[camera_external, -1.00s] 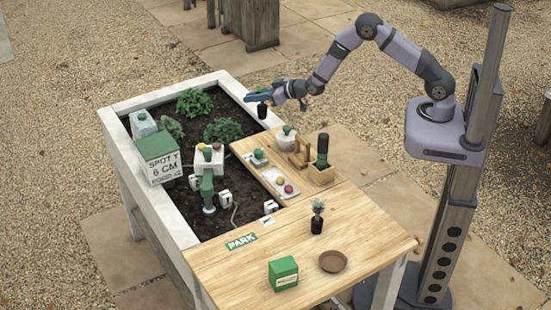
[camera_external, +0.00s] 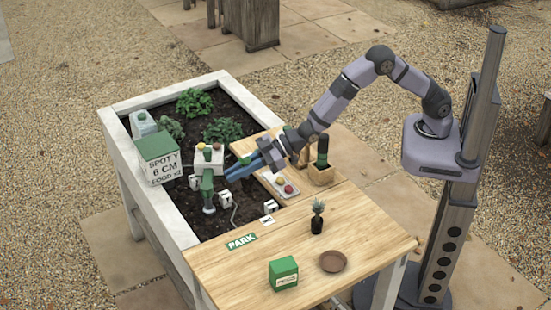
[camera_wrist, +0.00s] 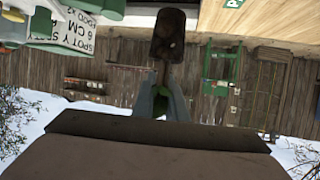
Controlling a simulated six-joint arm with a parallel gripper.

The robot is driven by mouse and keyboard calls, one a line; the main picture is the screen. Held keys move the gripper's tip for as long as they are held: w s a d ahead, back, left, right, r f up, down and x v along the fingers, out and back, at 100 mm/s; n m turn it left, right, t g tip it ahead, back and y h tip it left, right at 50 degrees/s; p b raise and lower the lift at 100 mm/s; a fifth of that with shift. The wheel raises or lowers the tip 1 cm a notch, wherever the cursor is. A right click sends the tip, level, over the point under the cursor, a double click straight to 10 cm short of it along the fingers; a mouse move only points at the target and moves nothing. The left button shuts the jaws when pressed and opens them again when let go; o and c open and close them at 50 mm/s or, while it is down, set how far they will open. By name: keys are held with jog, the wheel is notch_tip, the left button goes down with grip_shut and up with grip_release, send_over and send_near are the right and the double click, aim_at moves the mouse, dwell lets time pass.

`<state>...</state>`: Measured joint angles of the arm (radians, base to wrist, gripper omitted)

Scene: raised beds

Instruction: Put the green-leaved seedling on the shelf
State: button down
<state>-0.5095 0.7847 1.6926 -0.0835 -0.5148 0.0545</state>
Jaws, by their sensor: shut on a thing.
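My gripper (camera_external: 238,170) is low over the right side of the raised bed, beside the control box with buttons. I cannot make out the held pot in the external view. Another seedling (camera_external: 317,217), with grey-green leaves in a black pot, stands upright on the wooden top (camera_external: 375,240). I cannot tell which surface is the shelf.
A green-and-white box (camera_external: 160,160), the button box (camera_external: 207,160) and a green upright tool (camera_external: 208,192) stand near my gripper. A green box (camera_external: 283,272) and brown saucer (camera_external: 333,261) stand on the wooden top, with free room around.

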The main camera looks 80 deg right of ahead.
jog(key=s+a+n+g+y+b, duration=0.1)
jog(key=s+a+n+g+y, duration=0.1)
jog(key=s+a, duration=0.3)
jog(key=s+a+n+g+y, duration=0.2)
jog(key=s+a, duration=0.4)
jog(key=a, duration=0.6)
jog(key=shift+a+r+n+b, duration=0.2)
jog(key=shift+r+n+b, duration=0.2)
jog(key=shift+n, duration=0.3)
jog(key=shift+f, duration=0.1)
jog(key=shift+f+p, duration=0.7)
jog(key=shift+f, duration=4.15)
jog(key=shift+f, duration=0.1)
